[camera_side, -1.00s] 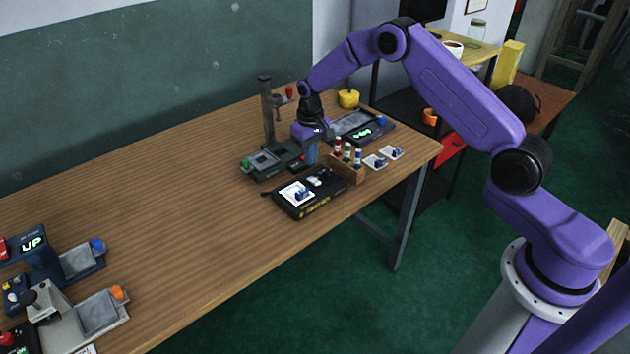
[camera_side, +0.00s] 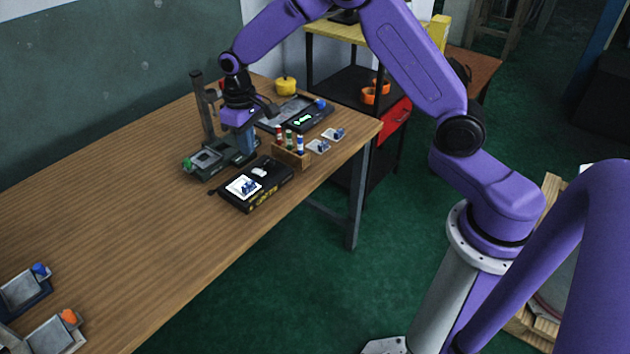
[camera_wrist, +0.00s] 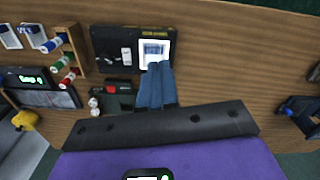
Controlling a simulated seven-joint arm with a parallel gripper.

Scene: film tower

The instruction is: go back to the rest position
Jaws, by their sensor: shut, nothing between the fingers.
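My gripper (camera_side: 245,157) is shut and empty. In the side view it hangs, pointing down, just right of a dark post stand (camera_side: 199,110) and behind a black box (camera_side: 275,186). In the wrist view my gripper's blue fingers (camera_wrist: 158,66) are together, with their tips overlapping the lower edge of a white card (camera_wrist: 155,48) on the black box. The gap between the fingertips and the things below cannot be judged exactly.
A wooden rack (camera_side: 292,160) with coloured vials stands to the right, near two small cards (camera_side: 318,146). A device with a green display (camera_side: 305,119) and a yellow object (camera_side: 285,86) lie behind. The table's left middle (camera_side: 110,210) is clear.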

